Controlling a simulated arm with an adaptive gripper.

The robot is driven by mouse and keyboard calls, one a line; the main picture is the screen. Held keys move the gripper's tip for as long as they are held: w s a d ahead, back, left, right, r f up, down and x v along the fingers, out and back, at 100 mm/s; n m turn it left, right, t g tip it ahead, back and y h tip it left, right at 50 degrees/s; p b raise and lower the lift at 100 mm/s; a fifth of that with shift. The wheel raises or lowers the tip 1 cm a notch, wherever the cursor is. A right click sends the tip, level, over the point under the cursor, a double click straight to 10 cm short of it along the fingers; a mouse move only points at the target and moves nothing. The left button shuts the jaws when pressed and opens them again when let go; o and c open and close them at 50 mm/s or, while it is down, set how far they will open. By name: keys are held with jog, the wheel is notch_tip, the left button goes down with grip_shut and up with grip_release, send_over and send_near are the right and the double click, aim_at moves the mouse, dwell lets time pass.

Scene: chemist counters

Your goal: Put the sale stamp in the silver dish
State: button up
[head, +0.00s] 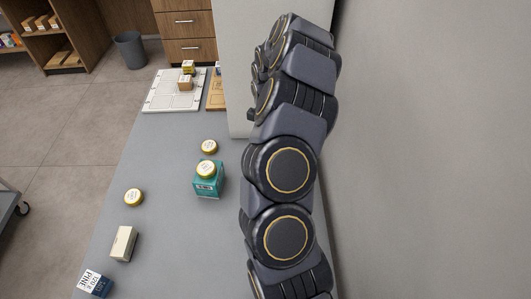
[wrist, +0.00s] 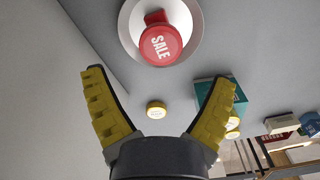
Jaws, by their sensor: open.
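The red sale stamp (wrist: 160,45), with white SALE lettering on its round face, shows at the top of the wrist view. It overlaps the pale round silver dish (wrist: 128,25) and looks to be resting in it, tilted with its face toward the camera. The dish is cut off by the top edge of the picture. My gripper (wrist: 160,76) is open and empty, its yellow-padded fingers wide apart, with stamp and dish beyond the fingertips. In the head view my arm covers part of the counter, and neither stamp nor dish can be seen.
On the counter (head: 165,150) stand a teal box (head: 209,184) with a yellow-lidded tin on top, two more yellow tins (head: 209,147), a cream box (head: 123,243) and a dark blue box (head: 94,283). A white tray (head: 160,92) lies at the far end. A wall stands to the right.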

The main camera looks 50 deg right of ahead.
notch_tip(320, 180, up, 3)
jog(key=shift+r, duration=0.2)
jog(key=s+a+r, duration=0.2)
jog(key=a+r, duration=0.5)
jog(key=a, duration=0.3)
jog(key=s+a+r, duration=0.2)
jog(key=a+r, duration=0.5)
jog(key=a, duration=0.3)
jog(key=s+a+r+m, duration=0.1)
jog(key=s+a, duration=0.3)
jog(key=s, duration=0.5)
jog(key=s+a+r+m+g, duration=0.1)
jog(key=s+a+m, duration=0.1)
jog(key=s+a, duration=0.3)
jog(key=s, duration=0.3)
jog(key=shift+s+a+r+m+g, duration=0.15)
jog(key=shift+s+r+m+g, duration=0.15)
jog(key=shift+s, duration=0.05)
